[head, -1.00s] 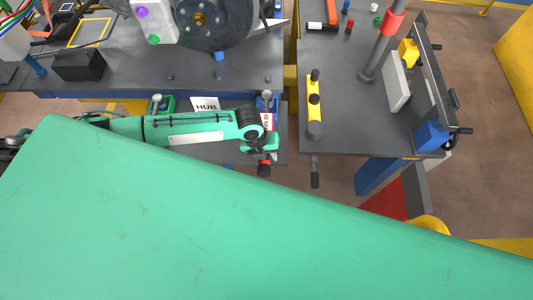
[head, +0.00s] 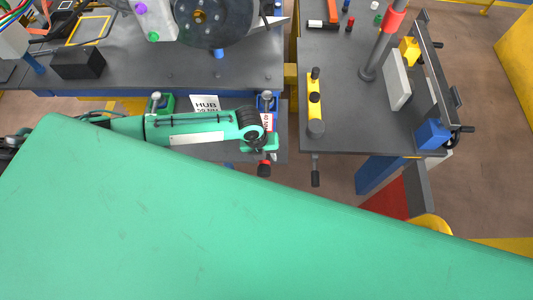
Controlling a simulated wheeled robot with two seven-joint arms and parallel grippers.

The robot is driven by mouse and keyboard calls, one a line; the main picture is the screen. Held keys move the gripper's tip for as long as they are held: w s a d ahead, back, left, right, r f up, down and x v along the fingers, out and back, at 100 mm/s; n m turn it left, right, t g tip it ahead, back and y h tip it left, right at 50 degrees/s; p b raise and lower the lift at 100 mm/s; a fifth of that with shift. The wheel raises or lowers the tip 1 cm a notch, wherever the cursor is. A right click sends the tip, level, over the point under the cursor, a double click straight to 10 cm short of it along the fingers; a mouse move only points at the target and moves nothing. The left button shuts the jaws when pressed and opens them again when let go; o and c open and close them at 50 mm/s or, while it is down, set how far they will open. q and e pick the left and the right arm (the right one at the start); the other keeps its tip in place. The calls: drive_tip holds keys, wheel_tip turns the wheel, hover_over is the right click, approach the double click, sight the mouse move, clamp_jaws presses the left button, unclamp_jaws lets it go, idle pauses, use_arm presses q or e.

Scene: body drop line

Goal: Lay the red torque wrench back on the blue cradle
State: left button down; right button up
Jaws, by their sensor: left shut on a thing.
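My left gripper (head: 262,143) is shut on the red torque wrench (head: 267,122). The wrench points up and down in the picture, with a silver head at the top and a dark, red-banded handle end below the gripper. The blue cradle (head: 260,101) shows around the wrench's head, partly covered by it. I cannot tell whether the wrench touches the cradle. My green forearm hides part of the shelf. My right gripper is not in view.
A green cradle (head: 168,103) with a silver-headed tool (head: 156,102) stands to the left. A HUB label (head: 206,103) lies between the cradles. A grey table (head: 345,128) at the right holds a yellow-and-black tool (head: 314,90). A dark wheel hub (head: 213,22) is above.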

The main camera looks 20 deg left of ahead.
use_arm(q)
drive_tip(key=shift+f+b, duration=0.45)
drive_tip(key=shift+f, duration=0.3)
drive_tip(key=c, duration=0.9)
unclamp_jaws()
drive_tip(key=shift+c, duration=0.2)
wheel_tip(320, 180, up, 6)
drive_tip(key=p, duration=0.5)
drive_tip(key=shift+s, duration=0.1)
